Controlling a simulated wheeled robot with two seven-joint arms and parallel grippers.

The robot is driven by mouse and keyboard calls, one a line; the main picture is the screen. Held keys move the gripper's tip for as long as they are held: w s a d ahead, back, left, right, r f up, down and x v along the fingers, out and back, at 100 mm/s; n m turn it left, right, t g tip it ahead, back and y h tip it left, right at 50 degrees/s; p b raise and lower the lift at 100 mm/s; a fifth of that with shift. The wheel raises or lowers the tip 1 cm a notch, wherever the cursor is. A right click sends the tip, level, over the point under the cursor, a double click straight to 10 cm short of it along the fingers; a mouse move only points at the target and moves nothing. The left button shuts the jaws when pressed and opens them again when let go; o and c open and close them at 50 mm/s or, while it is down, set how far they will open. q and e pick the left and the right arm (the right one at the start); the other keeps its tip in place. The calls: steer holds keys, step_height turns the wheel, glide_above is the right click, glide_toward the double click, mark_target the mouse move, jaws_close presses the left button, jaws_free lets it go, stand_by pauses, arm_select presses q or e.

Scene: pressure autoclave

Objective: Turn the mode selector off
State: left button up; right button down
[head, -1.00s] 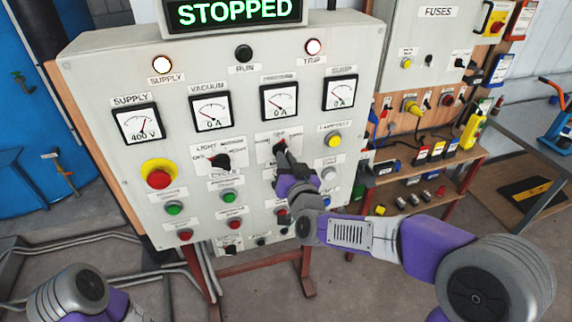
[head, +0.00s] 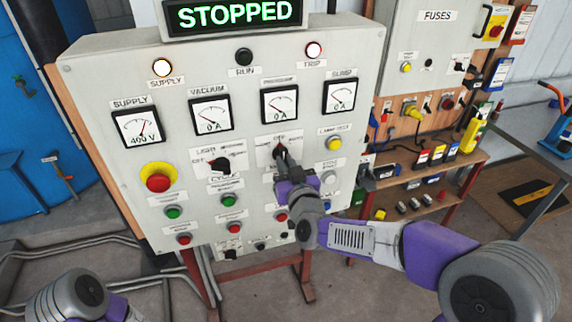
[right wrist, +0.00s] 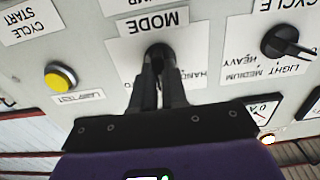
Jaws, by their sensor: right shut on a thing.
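The mode selector (head: 280,150) is a dark knob on a white label plate, right of centre on the grey control panel (head: 110,90). In the right wrist view the knob (right wrist: 160,50) sits beside an upside-down MODE label. My right gripper (head: 281,160) is at the knob, its fingers (right wrist: 159,72) shut on either side of it. The fingers cover much of the knob and plate, so I cannot tell which position it points to. Of my left arm only a link shows at the lower left; its gripper is out of view.
A cycle selector (head: 220,164) is left of the mode selector, with a red emergency button (head: 158,182) farther left. A yellow lamp test button (head: 334,143) is close on the right. Meters sit above. The display (head: 235,14) reads STOPPED.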

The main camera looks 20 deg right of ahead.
steer(key=c, duration=1.2)
jaws_free()
steer(key=shift+o, duration=0.2)
steer(key=s, duration=0.7)
steer(key=shift+s+d, duration=0.15)
steer(key=shift+s, duration=0.15)
step_height(320, 180, down, 30)
steer(key=s+a+g+y+b, duration=0.1)
steer(key=s+a+g+y, duration=0.15)
steer(key=g, duration=0.65)
steer(key=s+a+f+m+g+y+b, duration=0.1)
steer(key=s+a+f+m+g, duration=0.2)
steer(key=s+f+g, duration=0.5)
steer(key=s+f, duration=0.9)
steer(key=f, duration=0.3)
steer(key=shift+s+a+f+g, duration=0.15)
steer(key=shift+s+a+g, duration=0.15)
steer(key=shift+s+a, duration=0.1)
